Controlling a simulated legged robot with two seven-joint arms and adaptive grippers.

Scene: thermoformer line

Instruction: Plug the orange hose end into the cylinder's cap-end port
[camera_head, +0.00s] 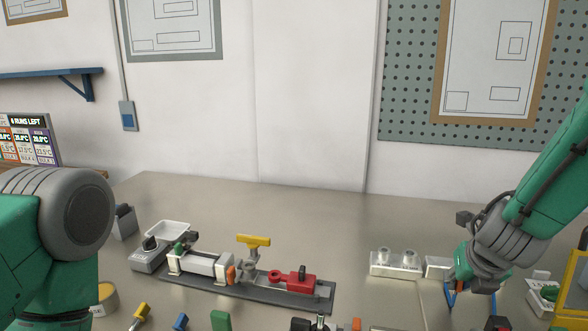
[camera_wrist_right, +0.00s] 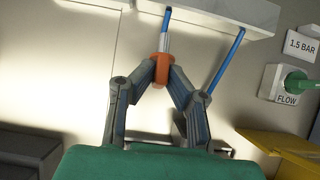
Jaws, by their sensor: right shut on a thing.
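My right gripper (camera_head: 468,297) is at the right of the head view, over the table. In the right wrist view its fingertips (camera_wrist_right: 162,75) are shut on the orange hose end (camera_wrist_right: 163,58), which has a pale metal sleeve and a blue hose behind it. The cylinder (camera_head: 203,263), a pale body with an orange piece (camera_head: 231,275) at its right end, lies on a dark base plate (camera_head: 315,300) at left centre, well apart from the right gripper. Its cap-end port is too small to make out. My left arm fills the left edge; its gripper does not show.
A yellow-handled clamp (camera_head: 254,241) and a red block (camera_head: 293,281) stand on the plate. A white block (camera_head: 395,264) is between plate and right gripper. A second blue hose (camera_wrist_right: 229,58) hangs beside the held one. Small coloured items line the front edge. The rear table is clear.

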